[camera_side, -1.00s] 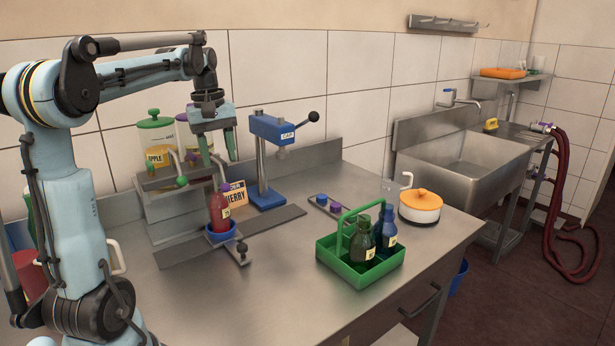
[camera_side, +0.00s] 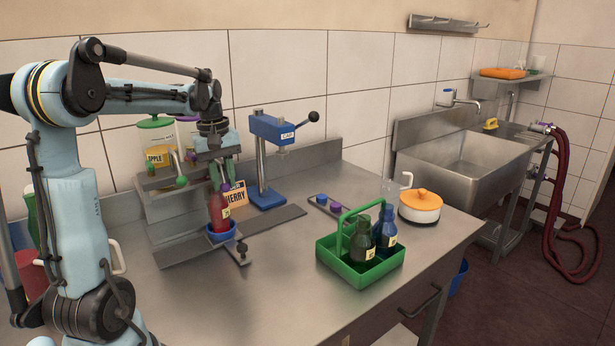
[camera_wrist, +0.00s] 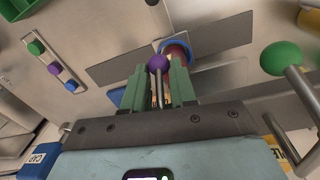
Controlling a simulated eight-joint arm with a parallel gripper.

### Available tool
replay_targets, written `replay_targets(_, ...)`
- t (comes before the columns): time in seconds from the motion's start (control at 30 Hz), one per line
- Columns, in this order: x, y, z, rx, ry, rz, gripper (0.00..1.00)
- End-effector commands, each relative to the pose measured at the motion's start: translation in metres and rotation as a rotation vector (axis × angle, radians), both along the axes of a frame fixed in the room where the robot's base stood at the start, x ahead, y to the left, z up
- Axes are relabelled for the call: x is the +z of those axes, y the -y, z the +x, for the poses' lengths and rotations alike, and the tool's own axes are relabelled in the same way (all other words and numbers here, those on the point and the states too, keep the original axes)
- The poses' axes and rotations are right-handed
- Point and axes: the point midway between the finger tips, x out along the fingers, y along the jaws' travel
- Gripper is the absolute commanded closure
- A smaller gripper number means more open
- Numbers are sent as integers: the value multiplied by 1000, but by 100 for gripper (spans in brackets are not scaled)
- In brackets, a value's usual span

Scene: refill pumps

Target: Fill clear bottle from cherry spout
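A bottle filled red (camera_side: 218,213) with a pale label stands upright in a blue holder (camera_side: 221,234) under the dispenser. The cherry sign (camera_side: 234,195) is behind it. The cherry tap's purple knob (camera_side: 225,187) is just above the bottle; in the wrist view the knob (camera_wrist: 158,62) is near the fingertips. My gripper (camera_side: 222,180) points down over the bottle and knob. In the wrist view its green fingers (camera_wrist: 158,84) are apart, with a strip of the bottle (camera_wrist: 178,53) and its label visible between and beyond them. The bottle's neck is mostly hidden by the fingers.
The green-knobbed apple tap (camera_side: 181,182) is close on the left. A blue capping press (camera_side: 270,150) stands to the right. Further right are caps on a strip (camera_side: 328,205), a green crate (camera_side: 335,262) with dark bottles, and an orange-lidded pot (camera_side: 420,206). The front counter is clear.

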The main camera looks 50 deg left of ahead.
Motion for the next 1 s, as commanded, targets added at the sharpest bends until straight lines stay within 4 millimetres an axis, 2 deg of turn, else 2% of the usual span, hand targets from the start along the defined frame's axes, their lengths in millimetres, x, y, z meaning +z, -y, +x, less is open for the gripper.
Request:
replay_targets(0.03, 0, 0, 0, 0, 0, 0, 82)
replay_targets(0.17, 0, 0, 0, 0, 0, 0, 100)
replay_targets(0.47, 4, 0, 0, 0, 0, 0, 100)
replay_targets(0.8, 44, -1, 1, 0, 1, 1, 100)
replay_targets(1.0, 49, -1, 0, 0, 1, 1, 100)
